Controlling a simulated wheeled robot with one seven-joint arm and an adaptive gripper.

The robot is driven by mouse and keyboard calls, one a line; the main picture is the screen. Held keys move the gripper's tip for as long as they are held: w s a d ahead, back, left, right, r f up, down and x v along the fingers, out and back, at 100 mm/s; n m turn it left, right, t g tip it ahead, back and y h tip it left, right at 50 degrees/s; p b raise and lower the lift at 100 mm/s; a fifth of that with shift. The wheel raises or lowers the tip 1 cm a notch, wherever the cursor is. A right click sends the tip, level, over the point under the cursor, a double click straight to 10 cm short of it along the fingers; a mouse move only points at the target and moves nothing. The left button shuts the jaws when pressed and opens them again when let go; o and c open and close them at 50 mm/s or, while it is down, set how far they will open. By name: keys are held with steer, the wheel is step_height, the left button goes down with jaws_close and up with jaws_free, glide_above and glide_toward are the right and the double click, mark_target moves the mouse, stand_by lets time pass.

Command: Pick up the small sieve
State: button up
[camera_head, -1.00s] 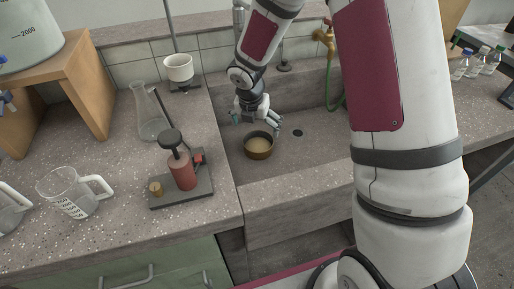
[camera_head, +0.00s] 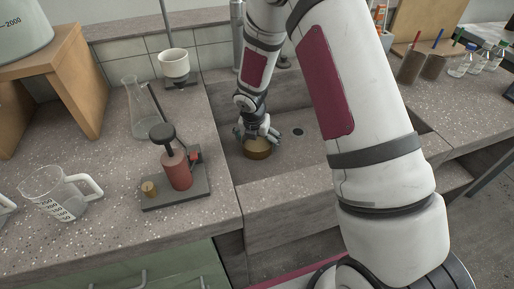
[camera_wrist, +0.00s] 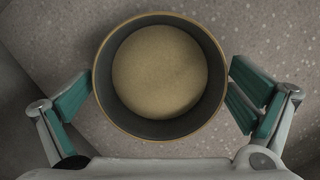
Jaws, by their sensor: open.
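The small sieve (camera_head: 257,152) is a round brassy-rimmed pan with a tan mesh floor. It rests on the floor of the sunken sink in the bench. In the wrist view the sieve (camera_wrist: 160,72) lies between the two green-padded fingers, seen from straight above. My gripper (camera_head: 258,134) is over the sieve and partly hides its top in the head view. In the wrist view my gripper (camera_wrist: 160,100) is open, with one finger on each side of the sieve. The left pad is very close to its wall; whether it touches, I cannot tell.
The sink wall (camera_head: 225,160) rises left of the sieve. A dark drain hole (camera_head: 298,131) is to its right. On the left counter stand a red burner-like device (camera_head: 178,170), a flask (camera_head: 140,115), a beaker (camera_head: 62,195) and a white cup (camera_head: 174,64).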

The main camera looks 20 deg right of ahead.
steer(key=shift+r, duration=0.1)
steer(key=c, duration=1.4)
